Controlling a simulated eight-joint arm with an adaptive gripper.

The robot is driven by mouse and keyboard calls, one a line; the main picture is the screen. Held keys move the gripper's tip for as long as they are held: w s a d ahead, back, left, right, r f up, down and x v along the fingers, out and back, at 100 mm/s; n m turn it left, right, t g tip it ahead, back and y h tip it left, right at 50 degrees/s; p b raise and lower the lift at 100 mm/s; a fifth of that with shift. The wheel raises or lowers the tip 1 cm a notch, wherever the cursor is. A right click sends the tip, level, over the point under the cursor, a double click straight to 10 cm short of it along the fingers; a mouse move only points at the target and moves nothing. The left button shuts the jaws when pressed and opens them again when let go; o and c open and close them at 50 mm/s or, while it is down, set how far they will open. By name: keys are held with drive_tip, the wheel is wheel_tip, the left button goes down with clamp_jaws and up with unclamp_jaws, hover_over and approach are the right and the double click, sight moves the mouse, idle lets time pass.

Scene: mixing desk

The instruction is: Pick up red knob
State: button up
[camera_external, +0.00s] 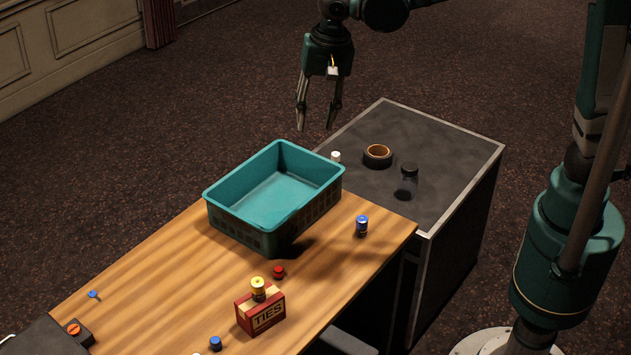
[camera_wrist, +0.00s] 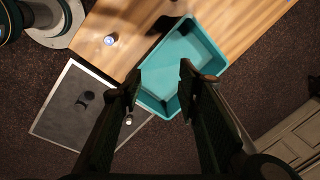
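A small red knob (camera_external: 279,272) sits on the wooden desk, in front of the teal bin and just behind the red box marked TIES. I cannot make it out in the wrist view. My gripper (camera_external: 318,115) hangs in the air beyond the teal bin, well away from the red knob. Its two fingers are spread apart with nothing between them. In the wrist view my gripper (camera_wrist: 158,78) also shows open, above the bin's edge.
A teal bin (camera_external: 230,218) stands at the desk's back. A TIES box (camera_external: 262,312) with a yellow-topped knob (camera_external: 258,283) on it is close to the red knob. A tape roll (camera_external: 377,156) and jar (camera_external: 406,184) stand on the dark cabinet.

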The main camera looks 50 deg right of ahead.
drive_tip(key=s+a+f+m+g+h+p, duration=0.1)
drive_tip(key=a+f+m, duration=0.15)
drive_tip(key=a, duration=0.65)
drive_tip(key=s+a+f+m+p, duration=0.1)
drive_tip(key=a+f, duration=0.2)
drive_tip(key=a, duration=0.6)
hover_over(278, 269)
wheel_tip(278, 269, down, 21)
drive_tip(key=shift+s+d+f, duration=0.1)
drive_tip(key=shift+d+f, duration=0.05)
drive_tip(key=shift+f, duration=0.2)
drive_tip(key=shift+f+b, duration=0.35)
drive_tip(key=shift+f, duration=0.95)
drive_tip(key=shift+f+b, duration=0.45)
drive_tip(key=shift+f, duration=2.15)
drive_tip(key=c, duration=0.8)
